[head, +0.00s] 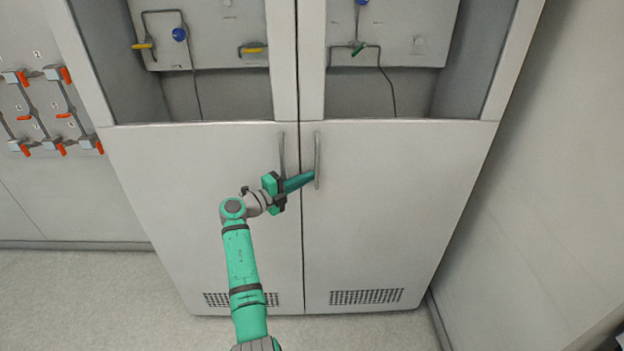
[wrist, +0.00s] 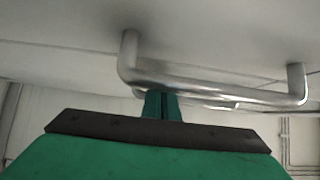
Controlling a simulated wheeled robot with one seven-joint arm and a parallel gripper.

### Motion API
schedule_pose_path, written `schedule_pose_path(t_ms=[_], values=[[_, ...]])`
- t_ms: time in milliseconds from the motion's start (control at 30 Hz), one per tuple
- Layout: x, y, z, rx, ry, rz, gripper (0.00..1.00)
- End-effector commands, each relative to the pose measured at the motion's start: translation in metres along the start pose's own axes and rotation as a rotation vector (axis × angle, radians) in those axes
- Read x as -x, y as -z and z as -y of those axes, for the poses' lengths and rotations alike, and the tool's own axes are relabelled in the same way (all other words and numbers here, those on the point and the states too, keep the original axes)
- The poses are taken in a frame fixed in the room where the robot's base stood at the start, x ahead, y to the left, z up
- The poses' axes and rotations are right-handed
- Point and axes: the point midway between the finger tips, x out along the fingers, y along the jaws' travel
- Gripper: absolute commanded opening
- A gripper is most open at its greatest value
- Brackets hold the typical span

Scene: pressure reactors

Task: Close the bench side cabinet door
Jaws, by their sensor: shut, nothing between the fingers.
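A tall grey cabinet has two lower doors, the left door (head: 210,215) and the right door (head: 395,205). Both look flush with the cabinet front in the head view, with a thin seam between them. The left door has a vertical bar handle (head: 282,155) and the right door has another (head: 317,160). My gripper (head: 312,176) is shut and empty. It reaches from the left past the left handle, its tips at the lower part of the right handle. In the wrist view, the closed fingers (wrist: 161,106) are close to a metal bar handle (wrist: 210,88); I cannot tell whether they touch.
Above the doors are open bays with pipes and valves, such as a blue knob (head: 179,34). A wall panel with orange-handled valves (head: 45,110) is at the left. A plain wall (head: 550,190) stands close at the right. Pale floor (head: 90,290) is clear at the lower left.

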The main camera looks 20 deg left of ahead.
Motion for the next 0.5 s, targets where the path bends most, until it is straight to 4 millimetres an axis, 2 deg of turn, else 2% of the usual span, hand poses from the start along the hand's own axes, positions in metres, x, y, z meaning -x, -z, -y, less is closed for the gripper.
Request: schedule_pose_path(t_ms=[167,500], values=[[0.011,0.001,0.0,0.001,0.001,-0.002,0.0],[0.074,0.001,-0.001,0.0,0.0,0.0,0.0]])
